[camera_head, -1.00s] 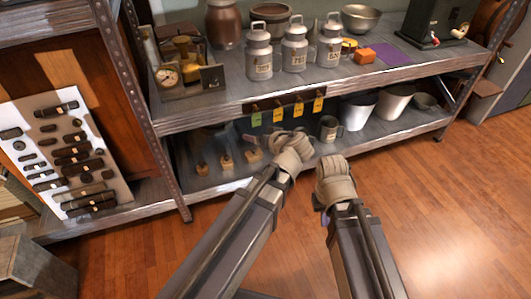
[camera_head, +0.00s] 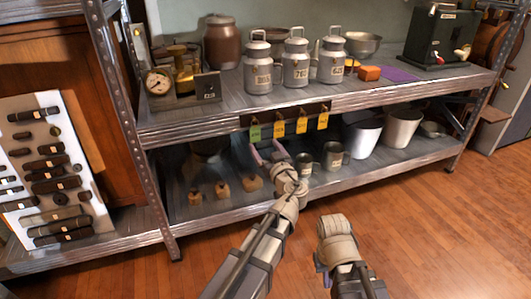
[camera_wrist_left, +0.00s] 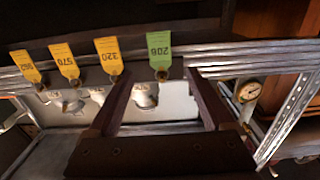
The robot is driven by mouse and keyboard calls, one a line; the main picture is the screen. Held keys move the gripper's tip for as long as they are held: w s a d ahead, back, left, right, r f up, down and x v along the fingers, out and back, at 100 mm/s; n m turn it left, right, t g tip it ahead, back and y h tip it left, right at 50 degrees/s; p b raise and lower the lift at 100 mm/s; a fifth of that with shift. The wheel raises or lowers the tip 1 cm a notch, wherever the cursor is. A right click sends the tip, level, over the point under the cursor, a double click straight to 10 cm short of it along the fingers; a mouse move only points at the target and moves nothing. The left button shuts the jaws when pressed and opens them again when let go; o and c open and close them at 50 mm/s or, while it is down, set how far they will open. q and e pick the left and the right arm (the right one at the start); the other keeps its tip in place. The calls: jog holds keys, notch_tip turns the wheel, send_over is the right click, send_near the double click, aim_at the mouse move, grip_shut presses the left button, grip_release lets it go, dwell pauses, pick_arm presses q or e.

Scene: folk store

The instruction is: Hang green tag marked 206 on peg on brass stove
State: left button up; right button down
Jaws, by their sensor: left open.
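The green tag (camera_head: 254,133) hangs under the upper shelf's front edge, at the left end of a row of tags. The left wrist view shows the green tag (camera_wrist_left: 158,50) upside down with 206 on it. My left gripper (camera_head: 264,146) is open just below and in front of it. In the left wrist view, the tag's ringed end lies near the gap between the left fingertips (camera_wrist_left: 158,76). A brass device (camera_head: 182,75), likely the stove, stands on the upper shelf at left; I cannot make out its peg. My right gripper (camera_head: 324,268) is mostly hidden behind its wrist.
Yellow tags (camera_head: 301,125) hang close to the right of the green one. Milk cans (camera_head: 295,72) stand above them. A gauge (camera_head: 158,82) and a small dark sign (camera_head: 208,88) flank the brass device. Mugs (camera_head: 333,156) and white buckets (camera_head: 403,129) stand on the lower shelf.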

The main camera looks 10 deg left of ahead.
aim_at(255, 132)
pick_arm(q)
jog(key=shift+x, duration=3.9)
jog(key=shift+s, duration=0.1)
jog(key=shift+c, duration=0.2)
grip_shut()
